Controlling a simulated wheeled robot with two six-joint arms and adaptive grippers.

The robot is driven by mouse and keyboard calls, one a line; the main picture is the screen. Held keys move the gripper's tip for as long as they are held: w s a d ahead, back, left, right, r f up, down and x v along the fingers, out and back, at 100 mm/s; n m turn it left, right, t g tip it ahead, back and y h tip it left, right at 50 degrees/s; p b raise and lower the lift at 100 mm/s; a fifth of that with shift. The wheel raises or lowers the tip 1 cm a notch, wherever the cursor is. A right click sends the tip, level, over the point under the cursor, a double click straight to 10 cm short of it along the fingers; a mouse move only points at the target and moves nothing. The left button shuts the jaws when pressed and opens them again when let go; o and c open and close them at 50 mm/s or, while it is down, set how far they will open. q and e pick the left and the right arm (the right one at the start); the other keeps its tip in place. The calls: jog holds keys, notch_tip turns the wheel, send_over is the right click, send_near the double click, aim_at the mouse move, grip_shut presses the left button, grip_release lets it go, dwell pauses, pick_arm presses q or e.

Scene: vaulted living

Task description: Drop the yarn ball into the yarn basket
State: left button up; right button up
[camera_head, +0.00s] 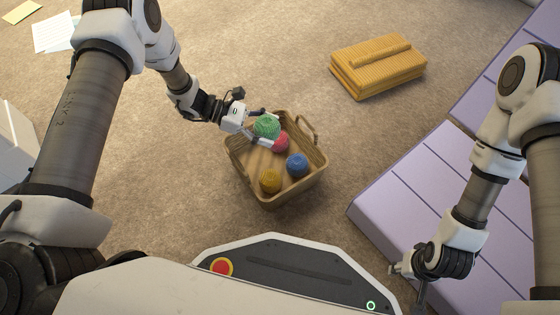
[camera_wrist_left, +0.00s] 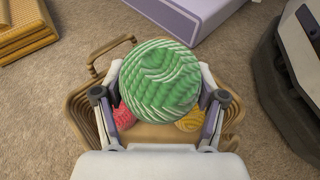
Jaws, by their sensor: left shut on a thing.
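A green yarn ball (camera_head: 267,126) is held between the fingers of my left gripper (camera_head: 262,128). The green ball fills the middle of the left wrist view (camera_wrist_left: 160,80), with a finger on each side. My left gripper is over the tan yarn basket (camera_head: 283,199), near its far left part. Inside the basket lie a red ball (camera_head: 281,142), a blue ball (camera_head: 298,165) and a yellow ball (camera_head: 270,181). The green ball partly covers the red one. My right gripper (camera_head: 405,275) is at the lower right, away from the basket; its fingers are too unclear to judge.
A folded yellow blanket (camera_head: 378,68) lies on the carpet at the upper right. A lilac panelled piece of furniture (camera_head: 400,190) stands right of the basket. Papers (camera_head: 52,35) lie at the far left. Carpet around the basket is clear.

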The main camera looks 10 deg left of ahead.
pick_arm(q)
jog(key=o, duration=1.2)
jog(key=shift+a+r, duration=0.1)
jog(key=v, duration=1.1)
jog(key=shift+a+r, duration=0.15)
jog(key=shift+a, duration=0.15)
